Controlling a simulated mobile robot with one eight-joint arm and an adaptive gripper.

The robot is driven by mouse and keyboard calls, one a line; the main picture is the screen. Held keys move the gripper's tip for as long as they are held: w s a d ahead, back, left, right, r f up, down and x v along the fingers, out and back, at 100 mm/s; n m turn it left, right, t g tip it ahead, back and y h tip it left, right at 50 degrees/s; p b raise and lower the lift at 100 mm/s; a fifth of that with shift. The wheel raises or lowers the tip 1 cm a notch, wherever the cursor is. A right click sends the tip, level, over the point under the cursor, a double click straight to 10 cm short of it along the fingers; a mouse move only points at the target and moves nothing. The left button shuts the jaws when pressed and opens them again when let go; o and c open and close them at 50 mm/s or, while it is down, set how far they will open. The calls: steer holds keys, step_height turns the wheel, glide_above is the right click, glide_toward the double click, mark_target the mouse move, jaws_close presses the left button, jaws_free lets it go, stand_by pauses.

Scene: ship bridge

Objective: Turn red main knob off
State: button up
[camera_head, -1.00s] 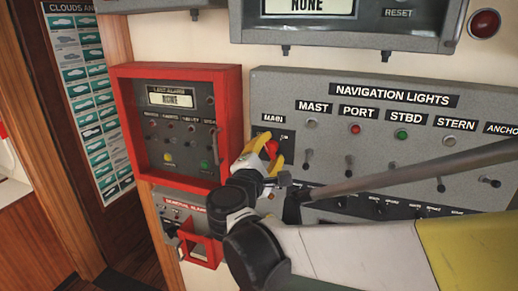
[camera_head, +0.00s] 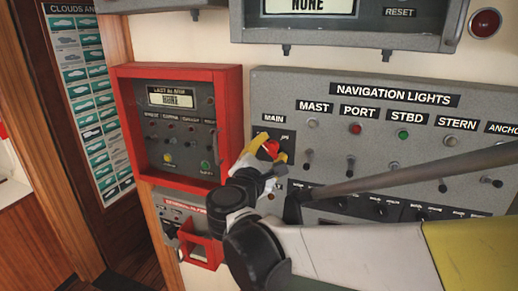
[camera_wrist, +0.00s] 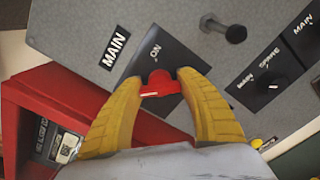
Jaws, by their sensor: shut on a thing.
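The red main knob (camera_head: 271,148) sits on a dark plate under the MAIN label, at the left end of the navigation lights panel. It also shows in the wrist view (camera_wrist: 161,83), with a pale line on its lower left and the ON mark (camera_wrist: 155,50) above it. My gripper (camera_head: 272,151) has yellow fingers shut on the knob, one on each side; they also show in the wrist view (camera_wrist: 158,82). The fingers and palm hide the lower part of the plate, and I see no off mark.
The navigation lights panel (camera_head: 390,120) has several small levers to the right of the knob. A red-framed alarm box (camera_head: 124,120) stands close at left, with a red guard (camera_head: 205,250) below it. A grey bar (camera_head: 420,166) crosses in front of the panel.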

steer(key=o, duration=1.2)
steer(key=v, duration=1.2)
